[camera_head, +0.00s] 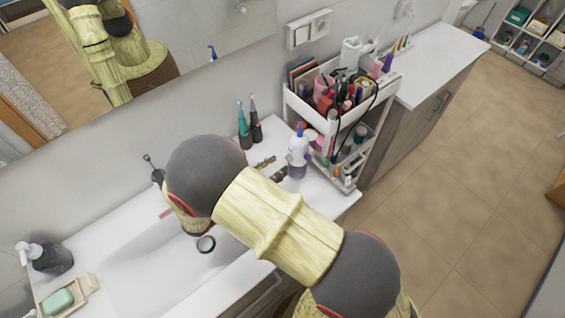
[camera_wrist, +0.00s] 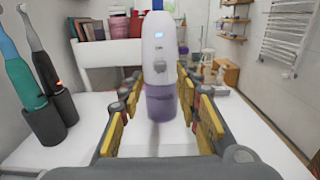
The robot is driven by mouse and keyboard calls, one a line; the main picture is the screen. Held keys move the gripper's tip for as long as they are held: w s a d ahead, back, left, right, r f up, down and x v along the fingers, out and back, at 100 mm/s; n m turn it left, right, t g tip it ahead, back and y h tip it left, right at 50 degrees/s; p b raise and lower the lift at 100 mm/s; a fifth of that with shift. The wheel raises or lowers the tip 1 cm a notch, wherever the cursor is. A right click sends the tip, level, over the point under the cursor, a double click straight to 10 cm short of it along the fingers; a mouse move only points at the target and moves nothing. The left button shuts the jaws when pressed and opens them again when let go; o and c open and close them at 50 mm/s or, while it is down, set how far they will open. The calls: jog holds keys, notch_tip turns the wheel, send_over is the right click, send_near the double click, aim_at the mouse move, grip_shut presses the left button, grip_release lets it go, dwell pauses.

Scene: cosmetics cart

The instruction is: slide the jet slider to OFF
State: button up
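A white water flosser with a clear purple tank (camera_head: 298,146) stands upright on the white counter. In the wrist view the flosser (camera_wrist: 158,40) is straight ahead, its front facing me. The slider's exact position is too small to tell. My gripper (camera_wrist: 160,88) is open and empty. Its fingers lie to the left and right of the flosser in the picture. In the head view my gripper (camera_head: 272,168) is just short of the flosser, largely hidden behind my arm.
Two electric toothbrushes (camera_head: 249,124) in dark holders stand near the wall, left of the flosser. A white cart (camera_head: 335,120) full of cosmetics is behind it. The sink basin (camera_head: 150,265) lies below my arm. A soap dish (camera_head: 72,298) and a dark dispenser (camera_head: 52,260) are at lower left.

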aim_at(290, 157)
jog(key=x, duration=0.3)
jog(key=shift+d, duration=0.1)
jog(key=shift+c, duration=0.6)
grip_shut()
dwell(0.4)
